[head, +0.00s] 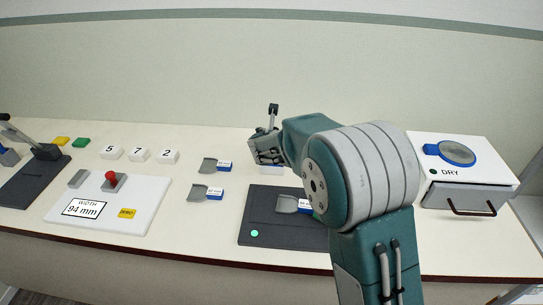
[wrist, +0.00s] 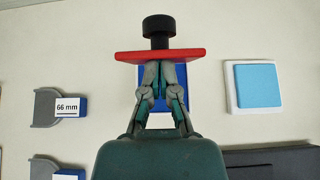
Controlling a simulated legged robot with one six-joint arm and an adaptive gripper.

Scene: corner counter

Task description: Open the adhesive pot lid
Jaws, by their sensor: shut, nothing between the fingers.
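In the wrist view, the red lid (wrist: 128,56) shows nearly edge-on, as if tilted up, with its black knob (wrist: 159,28) pointing away from my gripper. A blue square part (wrist: 191,88), seemingly of the pot, shows behind my fingers. My gripper (wrist: 161,68) is shut and empty, its fingertips right at the near face of the lid. I cannot tell whether they touch it. In the head view, my arm covers most of the pot's area, and I cannot make out the lid there.
A light blue pad (wrist: 256,86) with a white border lies to the right in the wrist view. A grey holder labelled 66 mm (wrist: 46,108) lies left. In the head view, a dark board (head: 265,228) lies in front and a DRY box (head: 480,158) stands right.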

